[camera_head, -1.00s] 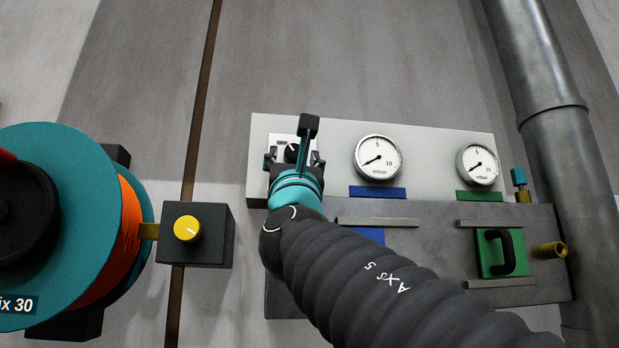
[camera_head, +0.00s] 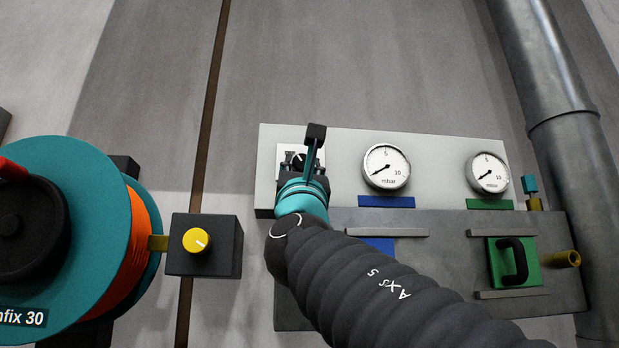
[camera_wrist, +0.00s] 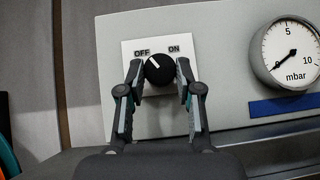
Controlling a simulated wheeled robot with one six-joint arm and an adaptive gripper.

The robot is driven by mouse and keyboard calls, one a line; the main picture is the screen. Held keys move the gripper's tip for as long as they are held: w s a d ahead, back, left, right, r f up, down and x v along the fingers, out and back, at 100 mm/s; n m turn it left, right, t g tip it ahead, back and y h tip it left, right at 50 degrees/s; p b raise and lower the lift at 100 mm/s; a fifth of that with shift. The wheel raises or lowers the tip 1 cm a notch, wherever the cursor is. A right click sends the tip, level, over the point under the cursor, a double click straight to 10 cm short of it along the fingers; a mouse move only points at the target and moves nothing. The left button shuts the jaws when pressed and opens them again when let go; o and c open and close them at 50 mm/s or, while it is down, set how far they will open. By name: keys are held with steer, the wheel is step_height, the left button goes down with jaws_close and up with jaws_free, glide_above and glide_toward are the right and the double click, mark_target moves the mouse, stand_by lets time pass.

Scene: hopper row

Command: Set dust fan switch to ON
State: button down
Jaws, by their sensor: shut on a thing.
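The dust fan switch is a round black knob (camera_wrist: 158,69) on a white plate (camera_wrist: 127,52) marked OFF at left and ON at right. Its white pointer line slants up and left, toward OFF. My gripper (camera_wrist: 159,73) has one finger on each side of the knob and is shut on it. In the head view, my gripper (camera_head: 303,166) is at the white plate (camera_head: 286,152) on the panel's left end, and my wrist hides much of the knob.
Two pressure gauges (camera_head: 386,166) (camera_head: 487,173) sit right of the switch on the light grey panel (camera_head: 340,145). A yellow knob (camera_head: 196,240) on a dark box and a teal cable reel (camera_head: 80,175) are at left. A metal pipe (camera_head: 570,150) runs down the right side.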

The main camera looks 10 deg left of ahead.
steer(key=shift+a+m, duration=0.1)
steer(key=shift+m, duration=0.4)
steer(key=m+h+p, duration=0.1)
steer(key=m+h, duration=0.2)
steer(key=m+g+h+p, duration=0.1)
steer(key=m+h, duration=0.2)
steer(key=m+h+p, duration=0.1)
steer(key=m+h, duration=0.2)
steer(key=shift+a+r+m+g+p, duration=0.3)
steer(key=shift+a+m+g, duration=0.05)
steer(key=shift+m+g, duration=0.05)
steer(key=m+g+h+p, duration=0.1)
steer(key=m+h, duration=0.1)
steer(key=m+g+h+p, duration=0.2)
steer(key=m, duration=0.1)
steer(key=shift+s+a+r+m, duration=0.1)
steer(key=shift+a+r+m, duration=0.1)
steer(key=shift+m, duration=0.1)
steer(key=m+g+h+p, duration=0.1)
steer(key=m+g, duration=0.2)
steer(key=m, duration=0.1)
steer(key=shift+m, duration=0.3)
steer(key=shift+m+g, duration=0.5)
steer(key=shift+g, duration=0.1)
steer(key=c, duration=0.8)
jaws_free()
steer(key=shift+o, duration=0.2)
steer(key=shift+s, duration=0.15)
